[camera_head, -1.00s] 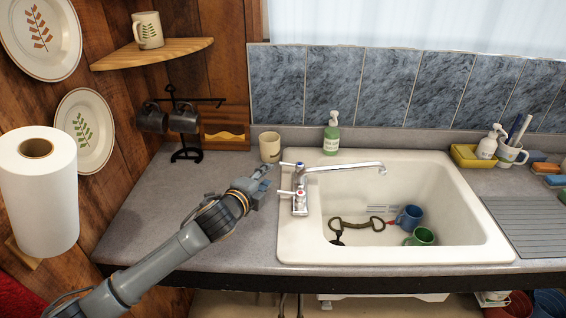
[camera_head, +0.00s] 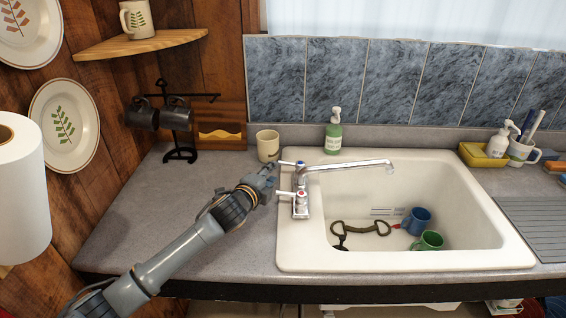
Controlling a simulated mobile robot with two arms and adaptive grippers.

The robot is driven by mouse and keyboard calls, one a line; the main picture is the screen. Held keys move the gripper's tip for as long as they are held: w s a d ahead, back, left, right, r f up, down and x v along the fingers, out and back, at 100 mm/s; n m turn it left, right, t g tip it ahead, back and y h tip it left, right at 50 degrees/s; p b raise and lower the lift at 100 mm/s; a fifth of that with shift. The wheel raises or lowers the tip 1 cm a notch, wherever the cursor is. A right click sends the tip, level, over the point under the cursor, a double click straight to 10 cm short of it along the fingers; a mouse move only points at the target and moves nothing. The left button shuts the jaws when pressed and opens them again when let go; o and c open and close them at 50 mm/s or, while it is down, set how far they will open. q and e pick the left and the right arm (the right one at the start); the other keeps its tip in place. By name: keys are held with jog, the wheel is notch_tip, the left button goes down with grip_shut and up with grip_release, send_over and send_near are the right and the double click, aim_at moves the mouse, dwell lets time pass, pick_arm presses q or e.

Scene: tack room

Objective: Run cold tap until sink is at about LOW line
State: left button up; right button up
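The white sink (camera_head: 290,240) is set in the grey counter. A chrome tap with a long spout (camera_head: 345,165) stands at its left rim, with two lever handles; the lower handle (camera_head: 287,194) shows a red mark, the upper one (camera_head: 288,163) looks bluish. No stream shows under the spout. Faint level lines (camera_head: 385,211) are on the sink wall; I cannot read them. A blue mug (camera_head: 416,221), a green mug (camera_head: 428,241) and a brown bit-like metal piece (camera_head: 361,229) lie in the sink. My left gripper (camera_head: 268,175) is just left of the tap; its fingers are too small to judge. My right gripper is out of view.
A cream cup (camera_head: 267,145) stands behind my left gripper, and a green soap bottle (camera_head: 333,132) behind the sink. A dark mug stand (camera_head: 179,125) is at the back left. The left counter (camera_head: 145,220) is mostly clear.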

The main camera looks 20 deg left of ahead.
aim_at(282, 164)
pick_arm(q)
jog(key=x, duration=0.9)
jog(key=shift+w+f+p, duration=0.1)
jog(key=shift+p, duration=0.25)
grip_shut()
